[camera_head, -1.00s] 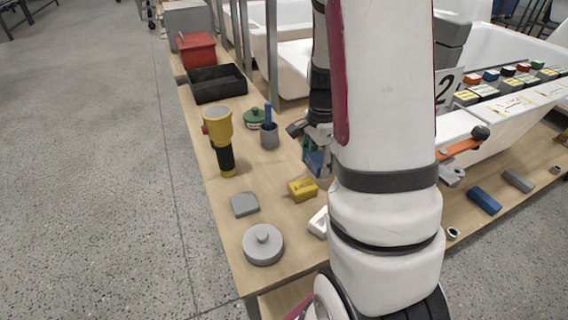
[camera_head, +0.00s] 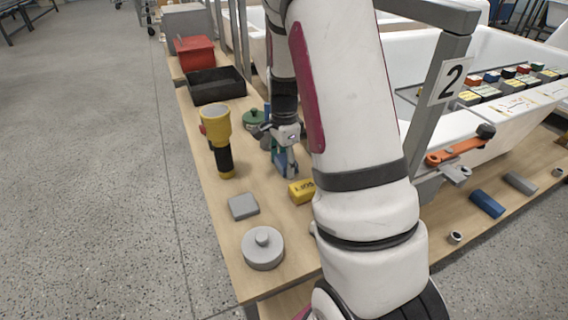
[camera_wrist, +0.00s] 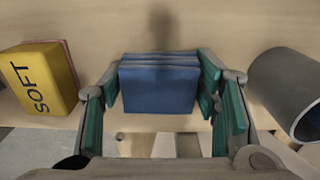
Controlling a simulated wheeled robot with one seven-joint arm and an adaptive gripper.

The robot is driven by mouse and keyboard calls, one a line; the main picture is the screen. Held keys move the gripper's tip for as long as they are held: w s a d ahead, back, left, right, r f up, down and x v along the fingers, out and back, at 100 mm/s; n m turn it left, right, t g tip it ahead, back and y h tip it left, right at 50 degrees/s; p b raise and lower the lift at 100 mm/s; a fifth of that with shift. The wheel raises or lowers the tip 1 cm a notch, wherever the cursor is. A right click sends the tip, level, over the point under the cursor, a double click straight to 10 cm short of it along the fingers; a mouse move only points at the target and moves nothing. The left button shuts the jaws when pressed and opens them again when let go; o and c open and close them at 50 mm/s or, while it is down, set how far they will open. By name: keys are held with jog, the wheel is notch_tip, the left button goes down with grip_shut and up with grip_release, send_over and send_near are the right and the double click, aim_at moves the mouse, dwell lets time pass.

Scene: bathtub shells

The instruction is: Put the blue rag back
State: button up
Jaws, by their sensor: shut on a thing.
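The blue rag (camera_wrist: 158,88) is a folded, layered dark blue block in the wrist view. It sits between the green-padded fingers of my gripper (camera_wrist: 160,75), which is shut on it. In the head view my gripper (camera_head: 286,160) points down over the wooden table, between the yellow block and the grey cup. The rag shows there only as a small blue patch, largely hidden by the fingers. I cannot tell whether the rag touches the tabletop.
A yellow sponge marked SOFT (camera_wrist: 40,78) lies left of my gripper and a grey cup (camera_wrist: 288,92) right. A yellow flashlight (camera_head: 217,140), grey block (camera_head: 243,206), round grey lidded thing (camera_head: 262,250) and black tray (camera_head: 217,87) share the table (camera_head: 205,190). A post numbered 2 (camera_head: 440,90) stands right.

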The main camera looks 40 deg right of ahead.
jog(key=o, duration=1.3)
jog(key=shift+f, duration=0.1)
